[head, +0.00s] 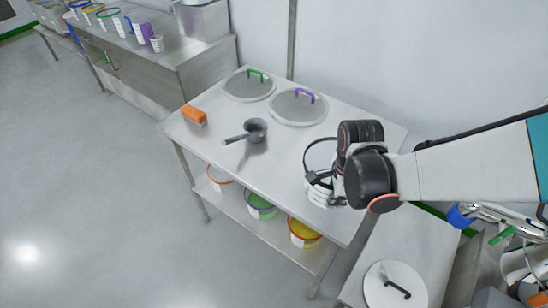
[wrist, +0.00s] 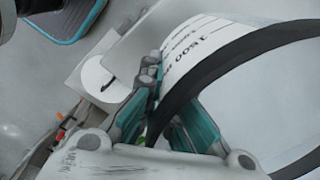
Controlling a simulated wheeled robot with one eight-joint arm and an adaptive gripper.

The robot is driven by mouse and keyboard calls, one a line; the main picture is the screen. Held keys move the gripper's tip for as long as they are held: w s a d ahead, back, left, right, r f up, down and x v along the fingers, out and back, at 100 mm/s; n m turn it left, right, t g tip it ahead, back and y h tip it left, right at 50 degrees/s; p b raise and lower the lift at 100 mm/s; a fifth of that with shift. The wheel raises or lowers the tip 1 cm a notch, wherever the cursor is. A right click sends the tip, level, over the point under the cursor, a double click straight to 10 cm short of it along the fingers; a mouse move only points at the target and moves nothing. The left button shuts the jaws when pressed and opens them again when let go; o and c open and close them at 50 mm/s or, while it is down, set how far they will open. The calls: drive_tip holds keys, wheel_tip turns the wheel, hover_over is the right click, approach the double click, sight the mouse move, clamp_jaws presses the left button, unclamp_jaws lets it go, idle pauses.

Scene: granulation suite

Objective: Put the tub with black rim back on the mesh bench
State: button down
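The white tub with black rim (head: 317,192) is at the right end of the steel bench (head: 285,165) that carries two round grey mesh discs. My gripper (head: 338,186) is at the tub's right side and hides part of it. In the wrist view the tub's white wall (wrist: 228,48) bears a printed label, and its black rim (wrist: 236,56) passes between the teal fingers. My gripper (wrist: 172,108) looks shut on this rim. I cannot tell whether the tub's base touches the bench top.
The green-handled disc (head: 249,86) and purple-handled disc (head: 298,107) lie at the back. A grey scoop (head: 255,130) and an orange brush (head: 194,115) lie leftward. Coloured-rim tubs, including a yellow one (head: 304,232), stand on the lower shelf. A white lid (head: 394,288) lies front right.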

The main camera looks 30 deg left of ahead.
drive_tip(key=shift+f+b, duration=1.4)
drive_tip(key=shift+f, duration=0.85)
drive_tip(key=shift+f, duration=0.2)
drive_tip(key=c, duration=1.8)
unclamp_jaws()
drive_tip(key=shift+r, duration=0.1)
wheel_tip(320, 180, up, 12)
drive_tip(key=p, duration=0.8)
drive_tip(key=shift+s+d, duration=0.2)
drive_tip(key=shift+s, duration=0.1)
